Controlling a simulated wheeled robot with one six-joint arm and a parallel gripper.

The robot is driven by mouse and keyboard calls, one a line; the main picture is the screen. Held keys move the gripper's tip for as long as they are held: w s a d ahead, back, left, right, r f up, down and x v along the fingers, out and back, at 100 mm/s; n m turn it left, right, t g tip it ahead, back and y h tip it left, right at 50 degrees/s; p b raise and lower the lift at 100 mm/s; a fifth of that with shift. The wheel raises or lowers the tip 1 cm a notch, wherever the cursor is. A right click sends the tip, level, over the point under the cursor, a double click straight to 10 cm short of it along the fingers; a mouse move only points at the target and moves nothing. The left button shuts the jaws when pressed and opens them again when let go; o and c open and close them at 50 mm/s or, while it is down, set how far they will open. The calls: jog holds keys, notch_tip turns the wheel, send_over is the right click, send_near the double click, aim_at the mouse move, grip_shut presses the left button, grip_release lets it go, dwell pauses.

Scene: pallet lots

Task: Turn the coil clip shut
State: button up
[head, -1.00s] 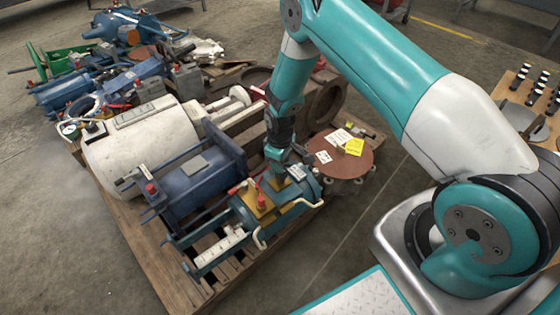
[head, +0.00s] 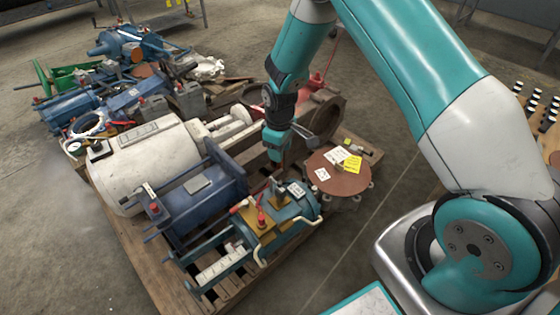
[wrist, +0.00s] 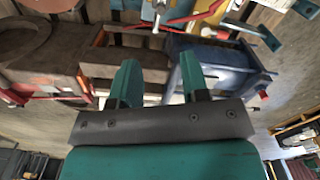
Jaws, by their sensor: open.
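I cannot make out the coil clip for certain. A teal cylinder unit (head: 290,218) lies at the pallet's front right, with a yellow-brown block (head: 258,222), small red-tipped fittings (head: 261,218) and a grey upright piece (head: 278,188) on top. My gripper (head: 277,152) hangs above and behind this unit, apart from it. In the wrist view my gripper (wrist: 158,80) has two teal fingers spread with nothing between them. Part of the unit, with red handles and white pipe, shows at the top edge there, cut off.
A blue cylinder unit (head: 205,195) and a white tank (head: 150,160) lie to the left on the wooden pallet (head: 130,232). A rusty round plate (head: 340,180) with paper tags stands to the right. More blue machinery (head: 130,95) is behind.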

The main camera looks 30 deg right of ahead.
jog(key=shift+r, duration=1.65)
jog(key=s+a+r+y, duration=0.1)
jog(key=s+a+r, duration=0.35)
jog(key=r, duration=0.45)
jog(key=s+a+r+y, duration=0.1)
jog(key=s+a+r, duration=0.3)
jog(key=r, duration=0.5)
jog(key=s+a+r+y, duration=0.1)
jog(key=s+r, duration=0.3)
jog(key=s, duration=0.5)
jog(key=s+a+r+y, duration=0.1)
jog(key=s+r, duration=0.4)
jog(key=s, duration=0.5)
notch_tip(320, 180, up, 23)
jog(key=p, duration=2.3)
jog(key=shift+s+a, duration=0.1)
